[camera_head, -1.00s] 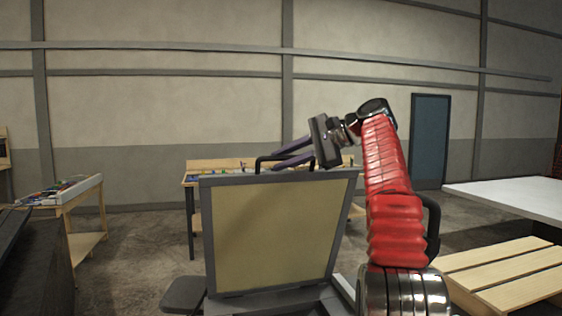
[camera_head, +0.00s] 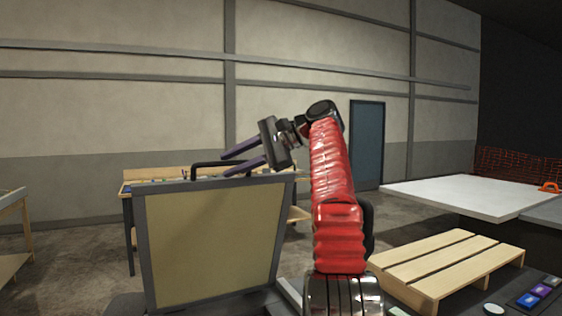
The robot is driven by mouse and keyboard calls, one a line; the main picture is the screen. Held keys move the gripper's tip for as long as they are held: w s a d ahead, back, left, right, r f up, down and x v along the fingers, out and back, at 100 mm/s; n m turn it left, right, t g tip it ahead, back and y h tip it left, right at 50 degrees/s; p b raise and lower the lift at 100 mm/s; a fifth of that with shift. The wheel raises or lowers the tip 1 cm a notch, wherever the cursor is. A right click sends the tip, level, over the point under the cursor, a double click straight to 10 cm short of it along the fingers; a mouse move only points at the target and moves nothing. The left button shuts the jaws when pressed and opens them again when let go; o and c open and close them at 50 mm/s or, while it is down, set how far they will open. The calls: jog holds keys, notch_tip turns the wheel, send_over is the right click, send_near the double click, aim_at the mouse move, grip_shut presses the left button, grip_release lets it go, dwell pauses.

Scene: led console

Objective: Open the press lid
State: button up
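The press lid (camera_head: 208,240) stands raised in front of me, a tan panel in a grey frame, tilted slightly back from upright. Its black handle (camera_head: 215,166) runs along the top edge. My gripper (camera_head: 232,162) is at the upper right of the lid, with its two purple fingers pointing left. The fingers are spread apart, close to the right part of the handle. I cannot tell whether they touch it. The press base under the lid is mostly hidden below the picture's edge.
A wooden workbench (camera_head: 128,205) stands behind the lid. At the right are a wooden pallet (camera_head: 450,262), a white table (camera_head: 465,194) and a console with lit buttons (camera_head: 537,293). A wooden table (camera_head: 14,230) is at the far left. Open floor lies between.

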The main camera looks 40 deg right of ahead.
jog(key=s+d+r, duration=0.1)
jog(key=s+d, duration=0.6)
jog(key=s, duration=0.4)
jog(key=shift+d, duration=0.2)
jog(key=shift+s, duration=0.1)
jog(key=shift+c, duration=0.6)
